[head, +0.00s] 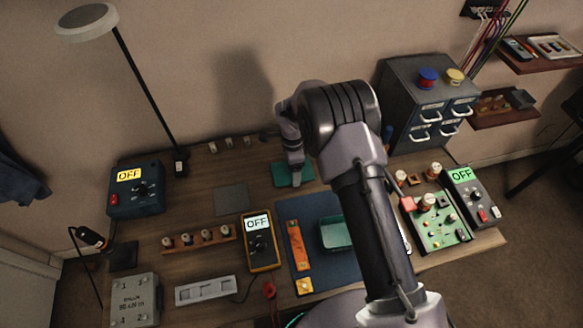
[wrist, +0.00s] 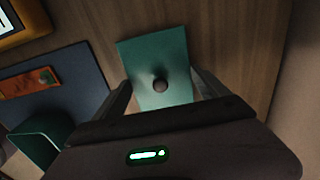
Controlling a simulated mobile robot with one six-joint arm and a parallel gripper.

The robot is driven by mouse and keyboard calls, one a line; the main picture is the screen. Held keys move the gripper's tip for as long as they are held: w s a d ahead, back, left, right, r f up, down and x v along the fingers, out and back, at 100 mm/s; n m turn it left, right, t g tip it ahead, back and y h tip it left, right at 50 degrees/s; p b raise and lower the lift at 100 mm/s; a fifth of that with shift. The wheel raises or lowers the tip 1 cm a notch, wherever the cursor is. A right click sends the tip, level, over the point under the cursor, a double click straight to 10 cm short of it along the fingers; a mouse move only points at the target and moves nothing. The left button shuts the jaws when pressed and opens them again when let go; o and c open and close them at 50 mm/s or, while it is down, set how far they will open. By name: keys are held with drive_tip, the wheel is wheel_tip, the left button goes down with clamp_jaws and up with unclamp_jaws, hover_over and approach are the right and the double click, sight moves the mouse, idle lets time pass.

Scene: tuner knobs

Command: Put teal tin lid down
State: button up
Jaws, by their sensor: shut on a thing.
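The teal tin lid (wrist: 150,55) is a flat rectangular plate with a dark round knob (wrist: 160,84) in its middle. In the head view the lid (head: 283,174) is at the back of the bench, partly hidden by my arm. My gripper (wrist: 160,90) is shut on the lid, its fingers on either side of the knob; it also shows in the head view (head: 296,182). I cannot tell whether the lid touches the wood. The open teal tin (head: 335,234) stands on the blue mat (head: 320,206); its corner shows in the wrist view (wrist: 40,135).
A yellow meter (head: 260,250) stands left of the mat. A grey square pad (head: 231,200) lies left of the lid. A drawer cabinet (head: 400,95) stands at the back right. Bare wood (wrist: 225,35) surrounds the lid. A green circuit board (head: 440,232) is at right.

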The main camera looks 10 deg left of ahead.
drive_tip(key=shift+f, duration=0.15)
drive_tip(key=shift+f, duration=0.15)
drive_tip(key=o, duration=1.2)
